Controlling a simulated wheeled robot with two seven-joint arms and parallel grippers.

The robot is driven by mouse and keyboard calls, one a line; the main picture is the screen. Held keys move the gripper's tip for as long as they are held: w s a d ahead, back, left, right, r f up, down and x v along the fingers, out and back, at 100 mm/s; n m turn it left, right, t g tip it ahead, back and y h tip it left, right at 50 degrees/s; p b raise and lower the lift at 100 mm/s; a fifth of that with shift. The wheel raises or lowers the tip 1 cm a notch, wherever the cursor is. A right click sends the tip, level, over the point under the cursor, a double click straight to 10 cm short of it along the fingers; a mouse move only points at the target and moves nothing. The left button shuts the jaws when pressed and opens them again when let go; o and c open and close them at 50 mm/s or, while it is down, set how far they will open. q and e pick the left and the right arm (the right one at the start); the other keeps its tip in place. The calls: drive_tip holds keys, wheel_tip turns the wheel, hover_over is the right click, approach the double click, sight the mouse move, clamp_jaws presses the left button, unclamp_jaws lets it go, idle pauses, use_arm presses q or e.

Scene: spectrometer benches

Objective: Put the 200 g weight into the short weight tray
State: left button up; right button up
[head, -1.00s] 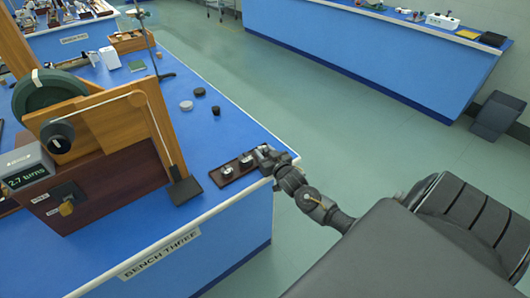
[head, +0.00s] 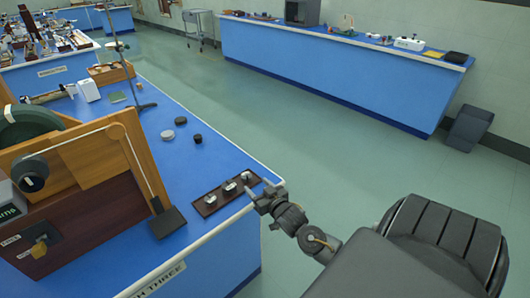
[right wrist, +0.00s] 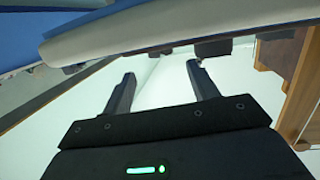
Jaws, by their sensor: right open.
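A dark brown tray (head: 228,194) lies near the front right edge of the bench. Small metal weights stand in it: one at the left (head: 210,200), one in the middle (head: 226,185) and one at the right end (head: 245,176). Their markings are too small to read, so I cannot tell which is 200 g. My right gripper (head: 254,192) is at the bench edge, beside the right end of the tray. In the right wrist view my right gripper (right wrist: 162,82) is open, with nothing between its fingers. My left gripper is not in view.
A wooden wheel apparatus (head: 90,165) stands at the left of the bench, with a dark plate (head: 167,222) at its foot. A stand (head: 137,105) rises farther back. The bench between discs and tray is clear.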

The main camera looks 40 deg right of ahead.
drive_tip(key=v, duration=0.5)
drive_tip(key=shift+a, duration=0.1)
idle(0.4)
